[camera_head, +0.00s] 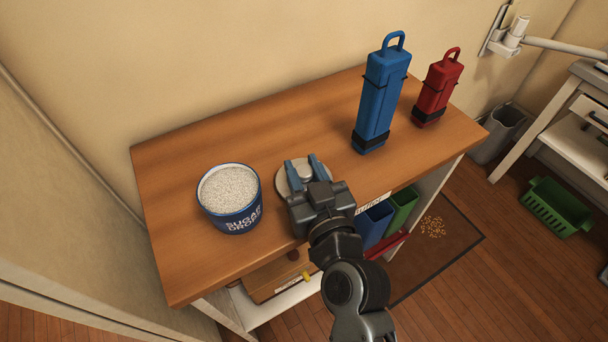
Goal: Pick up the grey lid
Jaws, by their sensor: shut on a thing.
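The grey lid (282,181) is a round, light grey disc with a raised knob in its middle. It is at the wooden worktop, just right of the blue sugar tub. My gripper (304,171) is over the lid, with its two blue fingers shut on the knob. I cannot tell whether the lid rests on the wood or is slightly above it. My gripper's body hides the lid's near right part.
An open blue tub (239,220) of white grains, lettered "SUGAR DROPS", stands left of the lid. A tall blue case (377,100) and a smaller red case (436,90) stand at the right of the wooden worktop (190,150). A green basket (555,208) is on the floor.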

